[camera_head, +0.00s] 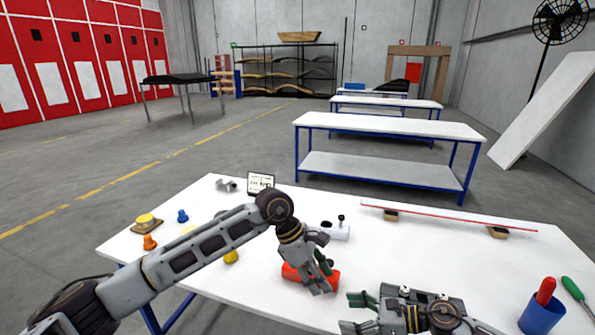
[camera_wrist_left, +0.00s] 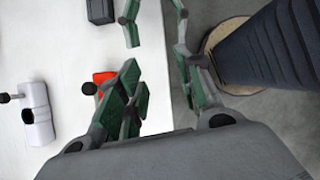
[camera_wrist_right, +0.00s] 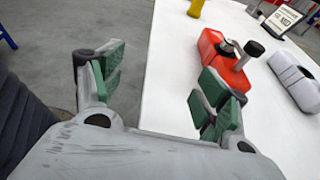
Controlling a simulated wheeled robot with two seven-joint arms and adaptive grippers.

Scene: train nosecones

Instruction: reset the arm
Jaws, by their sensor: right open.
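My left gripper (camera_head: 318,282) hangs over the red nosecone (camera_head: 297,272), partly hiding it in the head view. Its fingers stand apart with nothing between them in the left wrist view (camera_wrist_left: 165,88). My right gripper (camera_head: 352,313) is low at the table's front edge, fingers pointing left. It is open and empty in the right wrist view (camera_wrist_right: 160,88), where the red nosecone (camera_wrist_right: 213,60) lies beyond its right finger. A white nosecone (camera_head: 338,232) lies behind the left gripper, apart from it.
The white table (camera_head: 440,255) holds a sign (camera_head: 260,183), yellow and orange pieces at left, and a long red-edged strip (camera_head: 445,215) on blocks. A blue cup (camera_head: 540,318) and green-handled tool (camera_head: 573,288) are at right. The table's back middle is clear.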

